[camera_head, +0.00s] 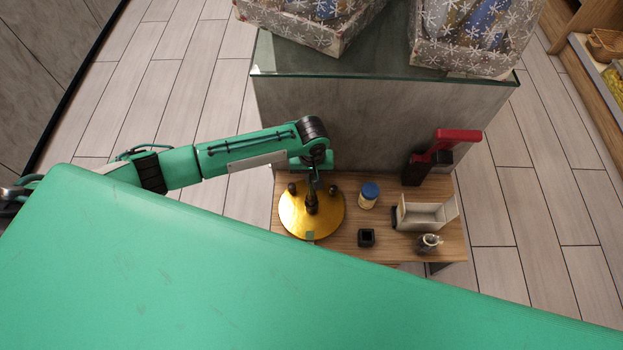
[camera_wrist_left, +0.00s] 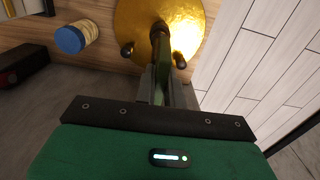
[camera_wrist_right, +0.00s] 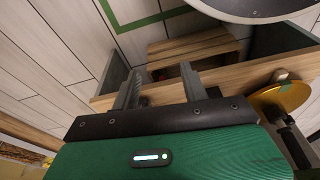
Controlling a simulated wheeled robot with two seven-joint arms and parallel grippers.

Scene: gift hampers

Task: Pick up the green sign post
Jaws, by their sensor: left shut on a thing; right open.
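A dark-tipped post stands on a round gold base (camera_head: 327,222) on the low wooden shelf. The base also shows at the top of the left wrist view (camera_wrist_left: 192,30). My left gripper (camera_head: 312,196) reaches over the base from above. In the left wrist view its fingers are shut on a narrow green piece, the green sign post (camera_wrist_left: 160,88), which is mostly hidden between them. My right gripper (camera_wrist_right: 160,88) is open and empty in the right wrist view, near a wooden shelf edge. It does not show in the head view.
Snowflake-patterned hampers (camera_head: 470,40) stand on the glass-edged counter (camera_head: 385,67) behind.

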